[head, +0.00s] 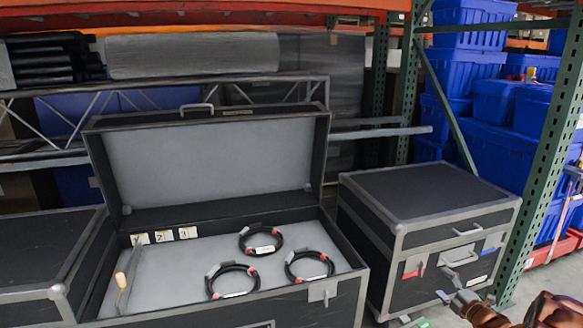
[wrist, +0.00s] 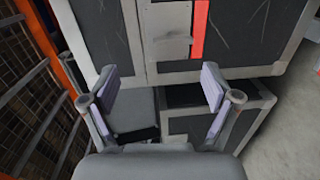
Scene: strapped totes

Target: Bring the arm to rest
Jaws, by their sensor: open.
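My gripper shows in the wrist view (wrist: 158,92) with its two fingers spread wide and nothing between them. In the head view part of my gripper (head: 462,298) and arm show at the lower right, in front of the closed black case (head: 430,190). The wrist view looks at a dark case front with a metal latch (wrist: 172,40) and a red strip (wrist: 201,28). The fingertips appear apart from the case, though the exact gap cannot be told.
An open black case (head: 215,165) with grey lining holds three coiled cables (head: 260,241), a light-handled tool (head: 121,281) and numbered tags (head: 163,236). A green rack post (head: 540,150) stands at right, near blue totes (head: 465,65). Another dark case (head: 45,250) is at left.

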